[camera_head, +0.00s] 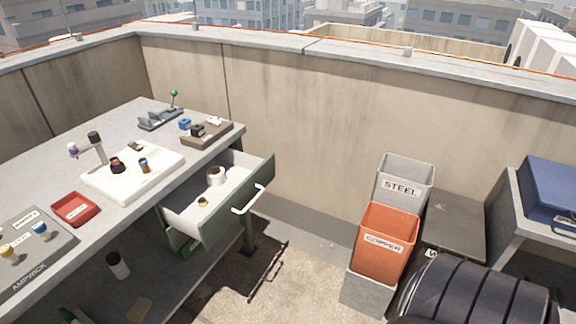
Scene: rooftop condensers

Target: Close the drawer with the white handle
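The drawer (235,215) under the workbench is pulled open toward the right. It has a dark green front with a white bar handle (250,200) on its outer face. Inside the drawer lie a pale roll (215,176) and a small yellow ring-like item (203,202). The space in front of the handle looks clear. Neither my left nor my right gripper is in view.
The grey workbench (90,150) holds a white tray (120,187), a red tray (74,209) and small parts. At right stand a grey STEEL bin (405,170), an orange COPPER bin (385,262) and a black ribbed object (480,290).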

